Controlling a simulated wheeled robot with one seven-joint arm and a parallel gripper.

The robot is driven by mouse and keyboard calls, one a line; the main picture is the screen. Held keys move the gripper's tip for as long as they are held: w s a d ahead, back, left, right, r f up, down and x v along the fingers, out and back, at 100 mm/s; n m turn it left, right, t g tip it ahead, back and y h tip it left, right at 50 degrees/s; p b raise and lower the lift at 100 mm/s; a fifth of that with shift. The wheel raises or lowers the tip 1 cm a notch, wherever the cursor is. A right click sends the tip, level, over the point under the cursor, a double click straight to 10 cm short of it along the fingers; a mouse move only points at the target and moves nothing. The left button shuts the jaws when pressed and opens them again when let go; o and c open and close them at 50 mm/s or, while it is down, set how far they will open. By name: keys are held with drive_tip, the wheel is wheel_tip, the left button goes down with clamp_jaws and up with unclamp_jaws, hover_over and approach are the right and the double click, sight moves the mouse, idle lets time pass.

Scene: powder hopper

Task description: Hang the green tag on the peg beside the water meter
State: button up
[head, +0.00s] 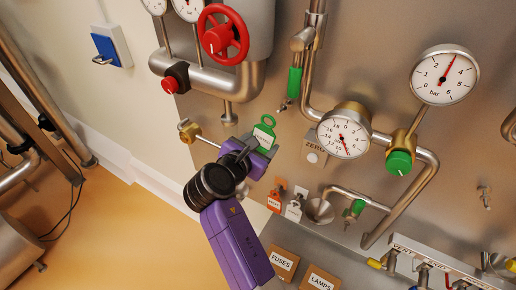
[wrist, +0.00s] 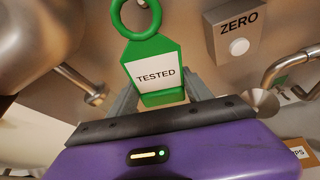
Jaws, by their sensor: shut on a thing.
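The green tag (head: 264,134) is upright in the jaws of my gripper (head: 259,153), its ring on top. In the wrist view the tag (wrist: 153,50) has a white label reading TESTED, and my gripper (wrist: 163,100) is shut on its lower end. The ring is empty, with no peg through it. A brass-bodied round dial (head: 343,133), perhaps the water meter, is on the panel right of the tag. A small metal peg-like fitting (head: 285,104) shows up and right of the tag. Another peg (head: 486,197) sticks out at the far right. I cannot tell which is the task's peg.
A ZERO box with a white button (head: 312,157) is right of the tag; it also shows in the wrist view (wrist: 238,46). Pipes, a red handwheel (head: 218,40) and a bar gauge (head: 444,75) surround the panel.

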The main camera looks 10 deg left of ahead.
drive_tip(key=w+b, duration=0.1)
drive_tip(key=w, duration=0.1)
drive_tip(key=w+d+b, duration=0.1)
drive_tip(key=w+b, duration=0.1)
drive_tip(key=w+d+b, duration=0.1)
drive_tip(key=w, duration=0.1)
drive_tip(key=shift+f, duration=0.4)
drive_tip(key=shift+w+d+f, duration=0.1)
drive_tip(key=shift+w+f, duration=0.05)
drive_tip(key=shift+w, duration=0.05)
drive_tip(key=shift+f, duration=0.15)
idle(0.7)
drive_tip(key=o, duration=1.4)
